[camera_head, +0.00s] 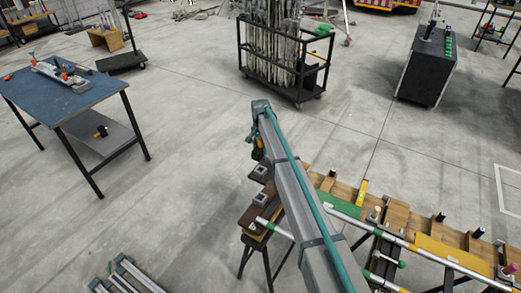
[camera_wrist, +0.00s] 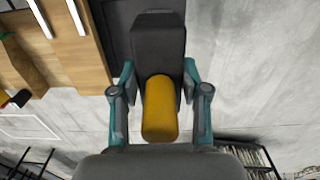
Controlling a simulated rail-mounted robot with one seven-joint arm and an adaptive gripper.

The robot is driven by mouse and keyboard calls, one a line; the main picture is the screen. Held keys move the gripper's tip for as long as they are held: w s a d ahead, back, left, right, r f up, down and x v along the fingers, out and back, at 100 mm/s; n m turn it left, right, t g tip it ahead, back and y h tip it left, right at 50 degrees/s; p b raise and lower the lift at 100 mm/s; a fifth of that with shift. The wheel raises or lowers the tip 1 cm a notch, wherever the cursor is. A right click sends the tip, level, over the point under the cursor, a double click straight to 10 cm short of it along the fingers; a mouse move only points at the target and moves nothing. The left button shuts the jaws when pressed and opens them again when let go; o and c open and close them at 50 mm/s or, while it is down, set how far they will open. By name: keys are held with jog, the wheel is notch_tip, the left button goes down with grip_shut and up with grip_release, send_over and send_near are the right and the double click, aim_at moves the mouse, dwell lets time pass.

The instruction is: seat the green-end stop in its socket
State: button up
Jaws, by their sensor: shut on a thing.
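My gripper (camera_wrist: 158,95) is shut on a dark block (camera_wrist: 158,45) with a thick yellow cylinder (camera_wrist: 160,110) on it; the teal-and-grey fingers sit on either side. In the head view my gripper (camera_head: 255,140) hangs at the far end of my arm, near the bench's left end, and the held piece is mostly hidden. I cannot tell whether it touches the bench. A green strip (camera_head: 342,207) lies on the bench right of my arm. Grey blocks (camera_head: 261,171) stand at the bench's left end; I cannot tell which one is the socket.
Wooden boards (camera_head: 397,215) and long metal tubes (camera_head: 410,243) cover the bench, with a yellow strip (camera_head: 450,253) to the right. A blue-topped table (camera_head: 75,95) stands at left. A black rack cart (camera_head: 300,92) and a dark cabinet (camera_head: 427,70) stand behind. Open floor surrounds them.

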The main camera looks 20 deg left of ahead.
jog(key=shift+r+p, duration=0.6)
jog(key=shift+r, duration=1.75)
